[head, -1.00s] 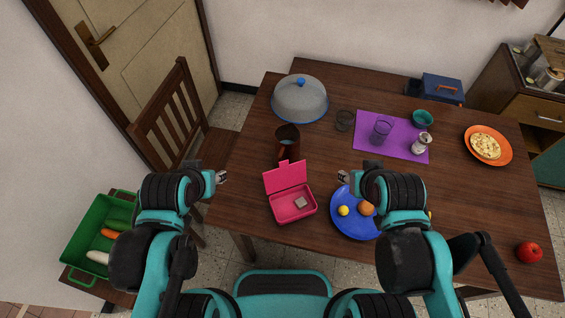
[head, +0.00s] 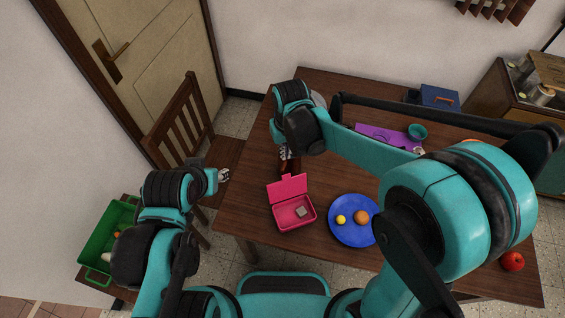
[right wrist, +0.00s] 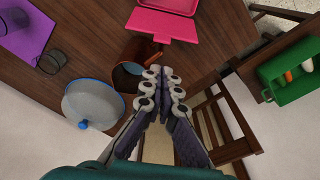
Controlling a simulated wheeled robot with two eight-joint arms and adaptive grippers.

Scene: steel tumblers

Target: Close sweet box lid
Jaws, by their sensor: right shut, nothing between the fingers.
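The pink sweet box (head: 294,214) stands on the table with its lid (head: 287,187) raised at the far side; a small pale square piece (head: 301,211) lies inside. In the right wrist view the lid (right wrist: 163,25) and part of the box (right wrist: 178,4) show at the top, cut off by the edge. My right gripper (head: 287,153) is shut and empty, beyond the lid and over the brown mug; its fingers (right wrist: 162,86) show close together in the wrist view. My left gripper (head: 223,174) is left of the box, too small to read.
The brown mug (right wrist: 139,72) is beside the right fingers. A domed cover (right wrist: 93,108) with a blue rim stands near it. A blue plate (head: 345,232) with fruit is right of the box. A chair (head: 186,120) stands at the table's left.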

